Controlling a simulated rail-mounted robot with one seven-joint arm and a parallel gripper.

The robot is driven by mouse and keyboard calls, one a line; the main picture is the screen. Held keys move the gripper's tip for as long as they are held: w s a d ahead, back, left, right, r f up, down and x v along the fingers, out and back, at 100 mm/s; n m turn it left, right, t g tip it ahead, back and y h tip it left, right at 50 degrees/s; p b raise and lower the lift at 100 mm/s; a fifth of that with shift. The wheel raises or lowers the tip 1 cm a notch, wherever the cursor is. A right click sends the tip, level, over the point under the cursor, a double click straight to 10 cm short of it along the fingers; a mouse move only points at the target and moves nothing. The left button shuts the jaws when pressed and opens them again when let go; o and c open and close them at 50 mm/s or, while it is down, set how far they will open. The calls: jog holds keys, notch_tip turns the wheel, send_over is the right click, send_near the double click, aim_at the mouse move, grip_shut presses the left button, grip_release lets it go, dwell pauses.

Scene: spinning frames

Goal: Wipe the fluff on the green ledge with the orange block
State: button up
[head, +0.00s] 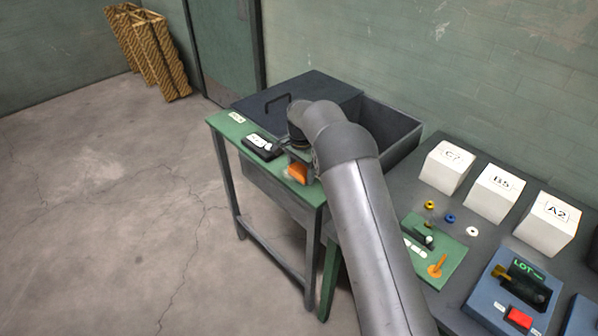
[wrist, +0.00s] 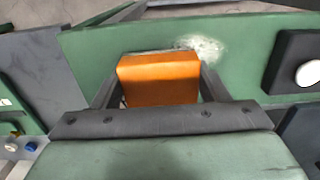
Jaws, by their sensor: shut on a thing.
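The orange block (wrist: 158,78) is between the two fingers of my gripper (wrist: 160,88) in the wrist view, and the fingers are shut on it. In the head view the block (head: 298,172) shows below my wrist, over the green ledge (head: 225,124). The ledge (wrist: 95,50) lies under and around the block in the wrist view. The fluff (wrist: 205,48) is a pale white patch on the ledge, just beyond and right of the block. I cannot tell whether the block touches the ledge.
A dark box with a white knob (head: 263,147) sits on the ledge; it is at right in the wrist view (wrist: 300,65). Behind the ledge is a dark bin with a handled lid (head: 300,95). White boxes (head: 495,193) stand on the right-hand table.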

aim_at(300, 168)
notch_tip(300, 168, up, 2)
jog(key=shift+w+a+r+p, duration=0.15)
jog(key=shift+p, duration=0.2)
jog(key=shift+r+p, duration=1.15)
jog(key=shift+r, duration=1.15)
